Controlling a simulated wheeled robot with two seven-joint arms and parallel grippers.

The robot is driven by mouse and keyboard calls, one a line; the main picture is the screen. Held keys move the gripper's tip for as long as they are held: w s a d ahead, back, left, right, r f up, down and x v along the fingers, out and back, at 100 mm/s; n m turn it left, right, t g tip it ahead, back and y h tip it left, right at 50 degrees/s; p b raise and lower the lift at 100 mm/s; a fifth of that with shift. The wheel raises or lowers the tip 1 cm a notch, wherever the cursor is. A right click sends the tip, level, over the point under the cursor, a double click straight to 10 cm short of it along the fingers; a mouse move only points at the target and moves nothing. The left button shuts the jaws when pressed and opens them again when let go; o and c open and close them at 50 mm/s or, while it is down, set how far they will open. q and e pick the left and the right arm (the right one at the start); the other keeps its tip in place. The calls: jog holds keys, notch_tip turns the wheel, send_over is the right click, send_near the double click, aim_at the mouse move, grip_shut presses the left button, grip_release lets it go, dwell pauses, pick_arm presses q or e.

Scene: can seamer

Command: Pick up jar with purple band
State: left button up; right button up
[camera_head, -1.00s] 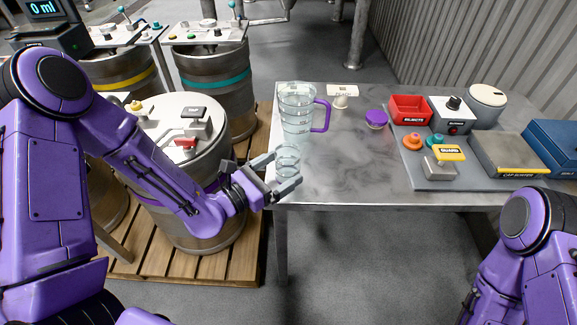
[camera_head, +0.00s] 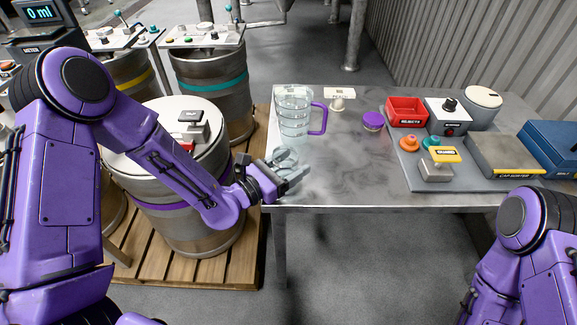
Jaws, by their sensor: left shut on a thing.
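A small clear glass jar (camera_head: 283,157) is at the left front edge of the metal table, between the fingers of my left gripper (camera_head: 291,178). The gripper is shut on it; the fingers partly hide it. I cannot make out a purple band on this jar. It looks tilted. A larger clear jug (camera_head: 294,118) with a purple handle stands just behind it. A purple lid (camera_head: 373,121) lies on the table to the right. My right gripper is out of view; only my right arm shows at the lower right.
The metal table (camera_head: 350,170) has free room in its middle. A purple-banded keg (camera_head: 165,207) stands left.

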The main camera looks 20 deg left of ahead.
aim_at(295, 151)
pick_arm(q)
jog(key=r, duration=0.2)
jog(key=r+p, duration=0.1)
jog(key=r, duration=0.1)
jog(key=shift+s+d+r, duration=0.1)
jog(key=shift+s, duration=0.3)
jog(key=s+d+r+p, duration=0.1)
jog(key=s+r+p, duration=0.7)
jog(key=s+p, duration=0.5)
jog(key=shift+d+r+p, duration=0.3)
jog(key=shift+p, duration=0.95)
